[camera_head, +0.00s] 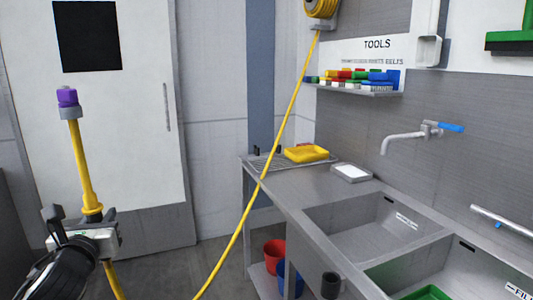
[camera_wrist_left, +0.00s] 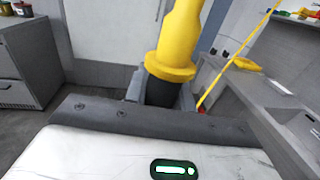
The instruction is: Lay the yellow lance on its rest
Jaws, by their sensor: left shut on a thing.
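The yellow lance (camera_head: 83,165) stands nearly upright at the left of the head view, with a grey collar and a purple tip (camera_head: 67,97) at the top. My left gripper (camera_head: 92,219) is shut on its lower part, just below the yellow flange. The lance also fills the upper middle of the left wrist view (camera_wrist_left: 180,35), its dark grip between the fingers (camera_wrist_left: 160,92). A yellow hose runs below the gripper. I cannot tell for sure which thing is the lance's rest; two small dark upright pegs (camera_head: 257,150) stand at the counter's far end. My right gripper is out of view.
A steel counter (camera_head: 285,188) with sink basins (camera_head: 355,235) runs along the right. A yellow tray (camera_head: 306,153) lies on a wire rack. The yellow hose (camera_head: 245,215) hangs from a wall reel (camera_head: 321,8) across the middle. Red (camera_head: 274,255) and blue buckets stand below.

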